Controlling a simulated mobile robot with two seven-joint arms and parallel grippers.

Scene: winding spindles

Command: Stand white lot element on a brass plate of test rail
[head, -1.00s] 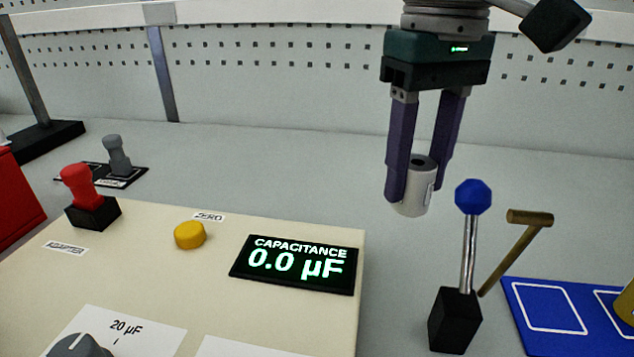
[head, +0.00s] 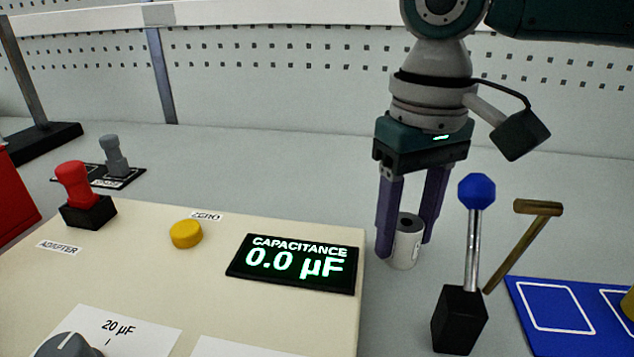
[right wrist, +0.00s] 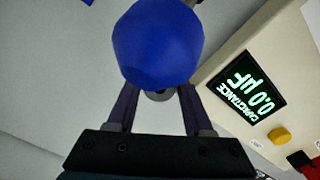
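The white lot element (head: 402,255) is a short white cylinder with a dark hole in its top. It is upright between the fingers of my right gripper (head: 408,246), which is shut on it, just right of the meter box. I cannot tell whether its bottom touches the bench. In the right wrist view the blue knob hides most of the space between the fingers, and only a bit of the element (right wrist: 158,95) shows below it. I cannot make out the test rail or its brass plates. My left gripper is not in view.
A lever with a blue knob (head: 477,190) and a brass-coloured handle (head: 537,208) stand close right of my right gripper. The cream meter box (head: 200,285) reads 0.0 µF. A blue mat with white outlines (head: 555,308) lies at the right.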

